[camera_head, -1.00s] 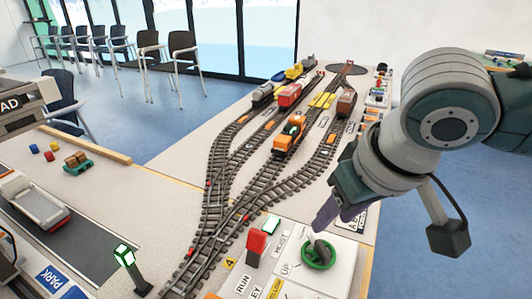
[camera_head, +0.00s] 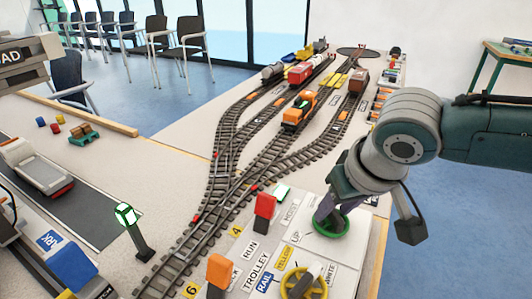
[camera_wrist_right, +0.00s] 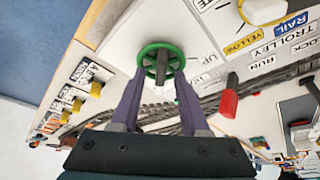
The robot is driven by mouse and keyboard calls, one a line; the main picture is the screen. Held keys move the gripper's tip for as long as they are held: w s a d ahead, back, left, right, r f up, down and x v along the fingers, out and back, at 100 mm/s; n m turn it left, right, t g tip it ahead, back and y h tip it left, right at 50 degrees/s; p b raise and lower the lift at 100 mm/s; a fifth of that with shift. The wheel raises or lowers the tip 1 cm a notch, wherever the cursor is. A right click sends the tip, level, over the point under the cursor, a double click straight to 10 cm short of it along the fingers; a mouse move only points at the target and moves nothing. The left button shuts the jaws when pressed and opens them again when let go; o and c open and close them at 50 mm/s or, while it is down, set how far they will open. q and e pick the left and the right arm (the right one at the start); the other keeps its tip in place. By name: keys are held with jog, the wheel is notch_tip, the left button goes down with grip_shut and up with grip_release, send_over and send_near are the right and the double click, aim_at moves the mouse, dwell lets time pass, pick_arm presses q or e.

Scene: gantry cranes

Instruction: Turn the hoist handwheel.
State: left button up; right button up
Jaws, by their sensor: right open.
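The hoist handwheel is a green ring (camera_head: 333,228) on a white panel marked HOIST and UP, at the lower right of the head view. In the right wrist view the green wheel (camera_wrist_right: 161,46) shows with spokes and a grey centre. My right gripper (camera_head: 323,210) is over the wheel in the head view, covering part of it. In the wrist view my right gripper (camera_wrist_right: 160,78) is open, with one purple finger on each side of the wheel's near part. I cannot tell whether the fingers touch the rim. My left gripper is not in view.
A yellow trolley wheel (camera_head: 303,284) stands nearer me on the panel. A red lever (camera_head: 264,210) and an orange lever (camera_head: 219,270) stand left of it. Model tracks with an orange locomotive (camera_head: 299,112) run behind. A green-lit signal post (camera_head: 131,226) is at left.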

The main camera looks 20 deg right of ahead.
grip_shut()
dwell(0.3)
dwell(0.3)
